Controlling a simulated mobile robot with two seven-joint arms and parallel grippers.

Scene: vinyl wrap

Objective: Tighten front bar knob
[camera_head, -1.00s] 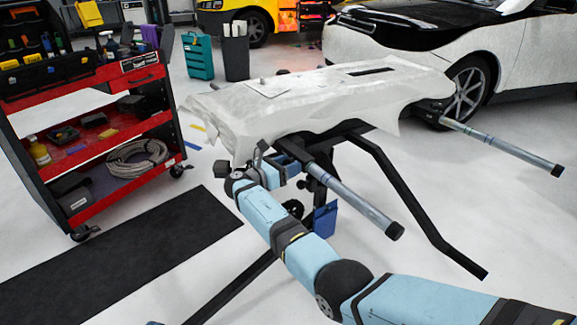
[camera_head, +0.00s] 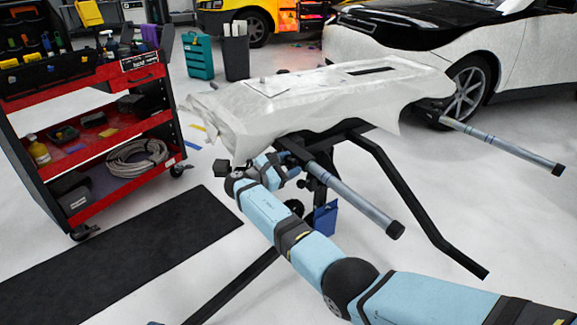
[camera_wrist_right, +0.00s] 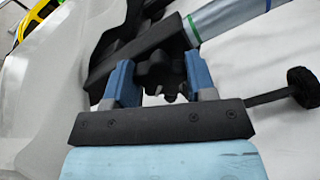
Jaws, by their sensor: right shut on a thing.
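The front bar (camera_head: 350,194) is a grey tube with a black end cap, sticking out from under the stand's near side. In the right wrist view the bar (camera_wrist_right: 232,20) runs to the upper right, with a green band near its black mount. My right gripper (camera_head: 292,164) is at the bar's inner end, below the wrapped panel. In the right wrist view my right gripper (camera_wrist_right: 160,82) has its two blue fingers on either side of the black front bar knob (camera_wrist_right: 158,72) and is shut on it. The knob is hidden in the head view. My left gripper is out of view.
A white-wrapped panel (camera_head: 300,99) lies on the black stand (camera_head: 400,190), overhanging just above my gripper. A second bar (camera_head: 505,146) sticks out at right. Another black knob (camera_wrist_right: 302,88) stands beside my gripper. A red tool cart (camera_head: 120,140) is at left; a white car (camera_head: 520,60) stands behind.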

